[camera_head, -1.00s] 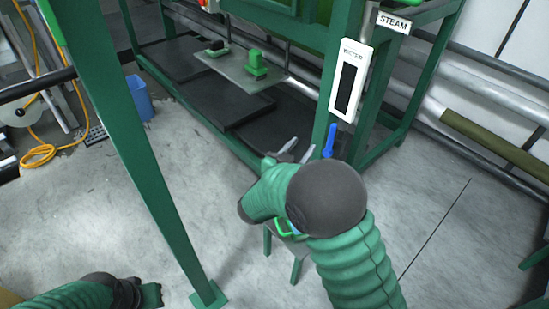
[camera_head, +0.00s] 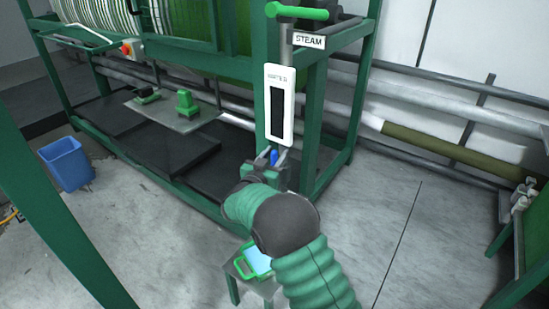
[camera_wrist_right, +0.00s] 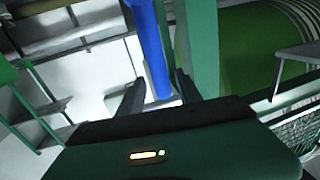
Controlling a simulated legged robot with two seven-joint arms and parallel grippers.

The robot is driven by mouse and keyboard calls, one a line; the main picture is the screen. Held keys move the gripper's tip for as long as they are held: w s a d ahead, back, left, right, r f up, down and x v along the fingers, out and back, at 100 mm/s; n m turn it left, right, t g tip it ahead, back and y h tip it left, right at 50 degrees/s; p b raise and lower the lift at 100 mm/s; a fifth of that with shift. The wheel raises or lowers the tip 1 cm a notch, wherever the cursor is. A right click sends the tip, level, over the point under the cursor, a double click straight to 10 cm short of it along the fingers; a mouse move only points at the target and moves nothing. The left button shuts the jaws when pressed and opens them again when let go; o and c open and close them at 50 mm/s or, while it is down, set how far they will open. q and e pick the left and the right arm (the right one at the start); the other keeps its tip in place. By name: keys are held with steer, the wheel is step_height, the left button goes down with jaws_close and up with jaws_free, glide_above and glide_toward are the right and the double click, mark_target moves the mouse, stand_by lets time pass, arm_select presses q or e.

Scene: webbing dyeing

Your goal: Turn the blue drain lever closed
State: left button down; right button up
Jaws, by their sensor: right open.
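The blue drain lever (camera_head: 274,157) is at the green frame post, below the white gauge panel. Only a small upper part of it shows in the head view. In the right wrist view the lever (camera_wrist_right: 151,50) runs down from the top edge, and its end is between the two dark fingers. My right gripper (camera_head: 272,155) is open around the lever. In the right wrist view the gripper (camera_wrist_right: 158,92) has a finger on each side of it. Contact cannot be told. My left gripper is out of view.
The white gauge panel (camera_head: 279,104) and a STEAM label (camera_head: 308,41) are above. A green-handled tray (camera_head: 257,259) sits on a small stand below my right arm. A blue bin (camera_head: 66,163) stands at the left. Floor at the right is clear.

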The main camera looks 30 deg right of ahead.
steer(key=shift+w+d, duration=0.1)
steer(key=shift+d, duration=0.2)
steer(key=shift+a+r, duration=0.15)
steer(key=shift+a, duration=0.2)
steer(key=shift+a+r, duration=0.15)
steer(key=shift+a, duration=0.3)
steer(key=c, duration=0.4)
steer(key=shift+c, duration=1.3)
steer(key=shift+d, duration=0.35)
jaws_close()
steer(key=shift+a, duration=0.15)
